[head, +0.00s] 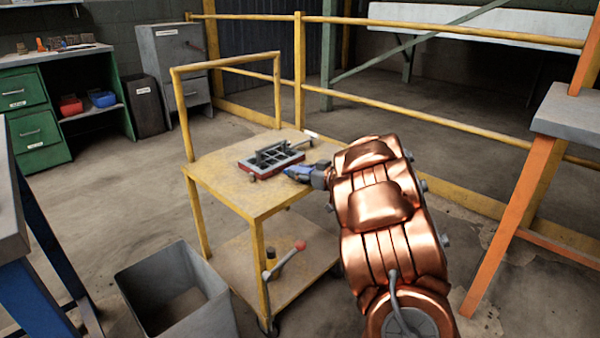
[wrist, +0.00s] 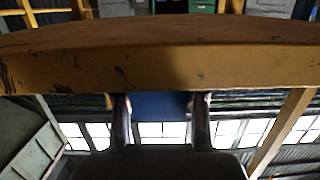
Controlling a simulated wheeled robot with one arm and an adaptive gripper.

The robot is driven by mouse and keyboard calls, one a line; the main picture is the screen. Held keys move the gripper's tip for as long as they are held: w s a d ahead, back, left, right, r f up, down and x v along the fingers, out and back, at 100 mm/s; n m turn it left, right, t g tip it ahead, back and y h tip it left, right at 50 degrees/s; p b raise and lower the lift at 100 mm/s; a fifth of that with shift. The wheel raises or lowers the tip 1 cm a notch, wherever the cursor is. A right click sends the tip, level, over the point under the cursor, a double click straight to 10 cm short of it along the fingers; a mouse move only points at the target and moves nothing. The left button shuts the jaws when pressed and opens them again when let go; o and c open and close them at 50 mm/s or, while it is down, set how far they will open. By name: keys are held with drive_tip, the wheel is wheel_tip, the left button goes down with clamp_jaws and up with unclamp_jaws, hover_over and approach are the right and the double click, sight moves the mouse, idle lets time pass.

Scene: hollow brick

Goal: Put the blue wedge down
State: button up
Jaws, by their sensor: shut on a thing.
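The blue wedge (head: 299,172) shows at the end of my gripper (head: 312,176), over the yellow cart's top (head: 225,178). In the wrist view, my two dark fingers (wrist: 161,110) stand on either side of the blue wedge (wrist: 160,103) and are shut on it. The cart's yellow edge (wrist: 150,70) fills the upper part of that view and hides the rest of the wedge. I cannot tell whether the wedge touches the cart top.
The cart's front part is bare. A yellow handle frame (head: 228,63) rises at its back left. A grey bin (head: 178,300) stands on the floor at front left. Tools with a red knob (head: 299,245) are on the lower shelf. A yellow railing (head: 400,110) runs behind.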

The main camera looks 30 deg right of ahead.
drive_tip(key=shift+f+b, duration=0.2)
drive_tip(key=shift+b, duration=0.15)
drive_tip(key=o, duration=1.1)
drive_tip(key=shift+o, duration=0.2)
drive_tip(key=shift+r, duration=0.15)
